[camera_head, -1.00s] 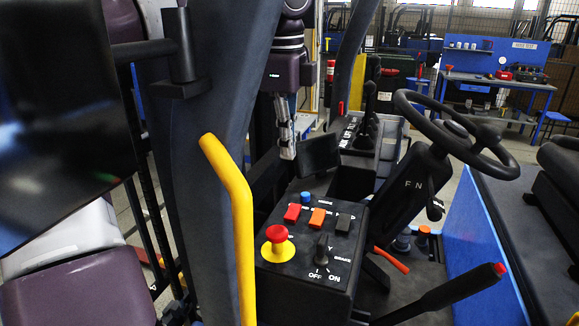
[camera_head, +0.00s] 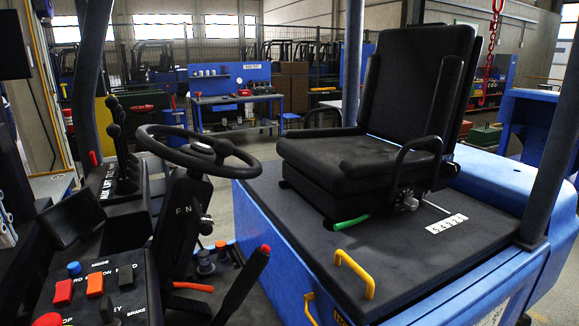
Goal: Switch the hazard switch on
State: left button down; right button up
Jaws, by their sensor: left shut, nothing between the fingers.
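A black control panel (camera_head: 128,303) is at the lower left. It carries a red rocker switch (camera_head: 63,292), an orange rocker switch (camera_head: 95,284), a black rocker switch (camera_head: 126,275) and a blue button (camera_head: 74,268). The partly readable label by the red rocker ends in "RD"; I cannot tell any rocker's position. My left gripper (camera_head: 6,238) shows only partly at the left edge, left of and apart from the panel. It is shut and empty. My right gripper is not in view.
A steering wheel (camera_head: 197,150) and a black lever with a red tip (camera_head: 242,288) stand right of the panel. A black seat (camera_head: 360,155) sits on the blue truck body (camera_head: 278,262). A dark screen (camera_head: 70,218) stands behind the panel. A blue workbench (camera_head: 238,98) is far back.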

aim_at(63, 293)
jog(key=k+j, duration=0.2)
jog(key=k, duration=0.25)
jog(key=k+j, duration=0.2)
jog(key=k, duration=0.2)
jog(key=k+j, duration=0.2)
jog(key=k, duration=0.25)
jog(key=k+j, duration=0.2)
jog(key=k, duration=0.25)
